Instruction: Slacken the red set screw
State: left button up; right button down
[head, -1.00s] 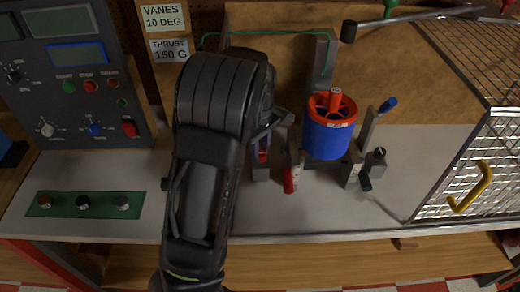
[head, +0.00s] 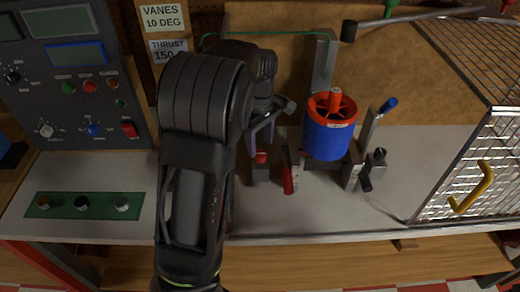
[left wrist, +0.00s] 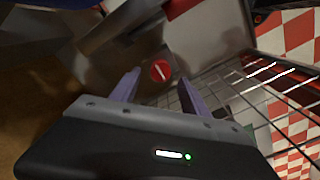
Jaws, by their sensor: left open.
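The red set screw (left wrist: 160,71) shows in the left wrist view as a round red head with a pale slanted line, on a grey part. It lies beyond and between my two purple fingertips, with a gap on both sides. In the head view a small red piece (head: 261,157), probably this screw, sits on a grey block just below my left gripper (head: 261,128). My left gripper (left wrist: 160,88) is open and empty. Contact with the screw cannot be made out. My right gripper is not in view.
A blue ducted rotor (head: 329,139) with a red hub stands on the bench beside a red-tipped lever (head: 288,180) and a blue-tipped lever (head: 388,105). A wire cage (head: 480,170) stands at right, a control panel (head: 70,80) at left.

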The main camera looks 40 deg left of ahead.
aim_at(260, 153)
pick_arm(q)
jog(key=shift+r, duration=2.15)
